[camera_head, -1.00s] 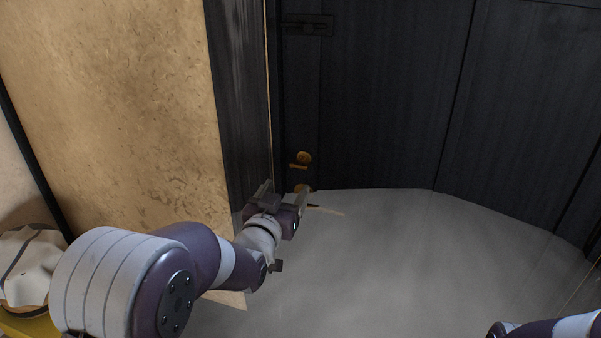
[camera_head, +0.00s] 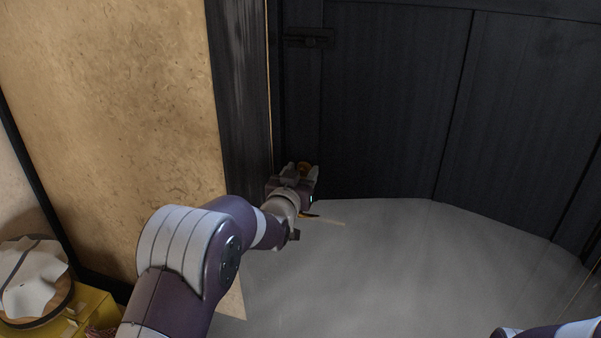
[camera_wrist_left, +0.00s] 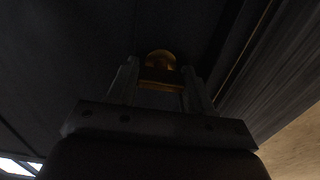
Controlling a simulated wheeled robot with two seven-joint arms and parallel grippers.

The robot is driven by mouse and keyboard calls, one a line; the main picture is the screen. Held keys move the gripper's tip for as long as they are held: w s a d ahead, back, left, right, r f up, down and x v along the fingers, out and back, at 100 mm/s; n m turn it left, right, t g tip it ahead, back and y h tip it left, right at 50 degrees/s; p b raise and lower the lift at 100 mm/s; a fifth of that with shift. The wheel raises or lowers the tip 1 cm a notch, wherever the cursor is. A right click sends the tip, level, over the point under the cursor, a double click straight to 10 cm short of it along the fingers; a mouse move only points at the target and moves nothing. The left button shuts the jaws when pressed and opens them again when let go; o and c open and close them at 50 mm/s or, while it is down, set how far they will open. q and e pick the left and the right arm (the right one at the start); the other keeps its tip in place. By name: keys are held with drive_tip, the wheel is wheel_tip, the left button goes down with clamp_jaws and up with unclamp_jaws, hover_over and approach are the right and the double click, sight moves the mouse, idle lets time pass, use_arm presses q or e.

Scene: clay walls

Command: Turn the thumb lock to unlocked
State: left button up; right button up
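The brass thumb lock (camera_head: 304,166) is on the dark door (camera_head: 390,100) near its left edge, partly hidden behind my left gripper (camera_head: 300,172) in the head view. In the left wrist view, the brass piece (camera_wrist_left: 161,60) shows just beyond and between the two fingertips of my left gripper (camera_wrist_left: 160,80). The fingers stand apart, one on each side of it. The picture is dark, and I cannot tell whether they touch the brass. My right gripper is out of view; only part of my right arm shows at the lower right of the head view.
A dark bolt (camera_head: 308,38) sits higher on the door. A dark post (camera_head: 240,100) and a clay wall (camera_head: 120,110) stand close to the left. The grey floor (camera_head: 370,270) is clear.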

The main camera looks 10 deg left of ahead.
use_arm(q)
drive_tip(key=c, duration=0.3)
drive_tip(key=shift+n, duration=0.3)
drive_tip(key=n+b, duration=0.2)
drive_tip(key=shift+a+n, duration=0.1)
drive_tip(key=shift+n, duration=0.3)
drive_tip(key=n+b, duration=0.1)
drive_tip(key=n, duration=0.3)
drive_tip(key=shift+n, duration=0.3)
drive_tip(key=n+b, duration=0.1)
drive_tip(key=n, duration=0.4)
drive_tip(key=shift+a+r+b, duration=0.1)
drive_tip(key=shift+b, duration=0.25)
drive_tip(key=shift+n, duration=2.4)
